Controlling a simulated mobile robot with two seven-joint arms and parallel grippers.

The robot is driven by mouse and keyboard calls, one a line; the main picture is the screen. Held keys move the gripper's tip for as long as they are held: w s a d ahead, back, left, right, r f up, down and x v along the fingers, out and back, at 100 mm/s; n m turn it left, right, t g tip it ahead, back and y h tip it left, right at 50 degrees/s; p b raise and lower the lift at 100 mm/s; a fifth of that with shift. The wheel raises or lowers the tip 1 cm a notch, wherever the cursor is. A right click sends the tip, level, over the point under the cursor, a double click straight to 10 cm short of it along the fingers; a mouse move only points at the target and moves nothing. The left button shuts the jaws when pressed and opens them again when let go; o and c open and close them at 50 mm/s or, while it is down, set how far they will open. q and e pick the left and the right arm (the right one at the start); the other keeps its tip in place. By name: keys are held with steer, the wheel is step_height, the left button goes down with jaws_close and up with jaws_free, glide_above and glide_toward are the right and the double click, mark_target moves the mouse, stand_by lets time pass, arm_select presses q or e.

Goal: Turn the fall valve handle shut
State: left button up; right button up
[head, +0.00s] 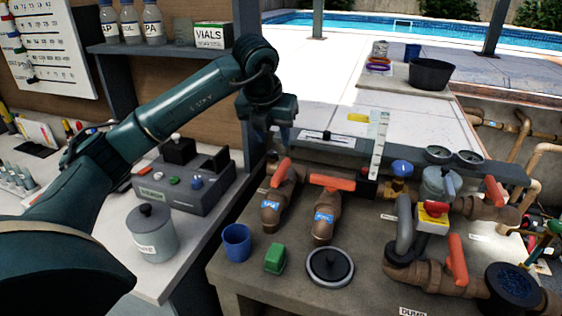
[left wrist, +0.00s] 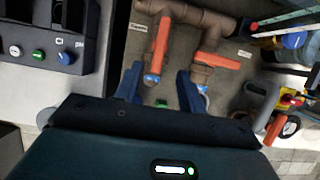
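Two brown valves with blue tags stand side by side on the grey bench. The left valve's orange handle (head: 281,172) lies roughly along its pipe; it also shows in the left wrist view (left wrist: 161,45). The right valve's orange handle (head: 332,182) lies across its pipe, also in the left wrist view (left wrist: 217,61). The tags are too small to read, so I cannot tell which is the fall valve. My left gripper (head: 280,133) hangs above and behind them, touching neither. Its two fingers (left wrist: 158,78) are apart and empty. My right gripper is not in view.
More orange-handled valves (head: 457,258) and a red-yellow switch (head: 432,215) stand to the right. A blue cup (head: 237,242), a green block (head: 275,258) and a round lid (head: 330,266) sit in front. A grey control box (head: 185,185) is at the left.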

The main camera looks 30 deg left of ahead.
mark_target(281, 168)
arm_select(q)
steer(key=p+x, duration=0.2)
steer(key=x, duration=0.9)
steer(key=shift+w+f, duration=0.1)
steer(key=shift+f, duration=0.2)
jaws_close()
